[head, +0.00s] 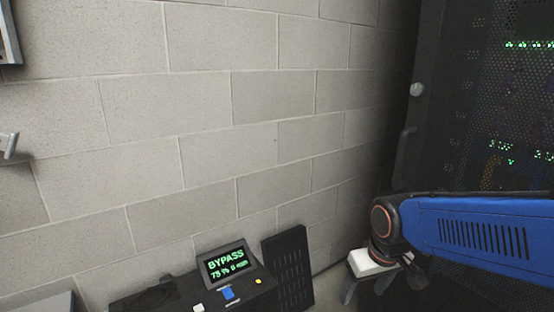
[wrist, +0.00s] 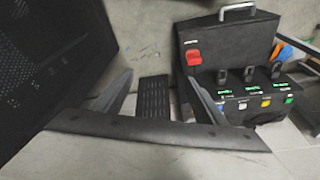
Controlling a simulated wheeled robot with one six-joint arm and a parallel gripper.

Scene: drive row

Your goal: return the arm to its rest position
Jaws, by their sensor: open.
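My arm, blue with an orange-ringed dark joint, reaches in from the right edge of the head view. My gripper (head: 367,288) hangs below that joint, with a pale body and dark fingers pointing down. In the wrist view my gripper (wrist: 160,85) shows two dark fingers spread apart with nothing held between them. A dark slotted panel (wrist: 153,97) shows in the gap between the fingers, beyond them. It also stands near the bottom of the head view (head: 288,268), left of my gripper and apart from it.
A black unit (wrist: 228,50) with a carry handle, red switch and several small displays stands right of the fingers. A console screen (head: 227,264) reads BYPASS. A perforated rack cabinet (head: 485,110) with green lights stands at right, close behind my arm. A block wall (head: 190,100) lies behind.

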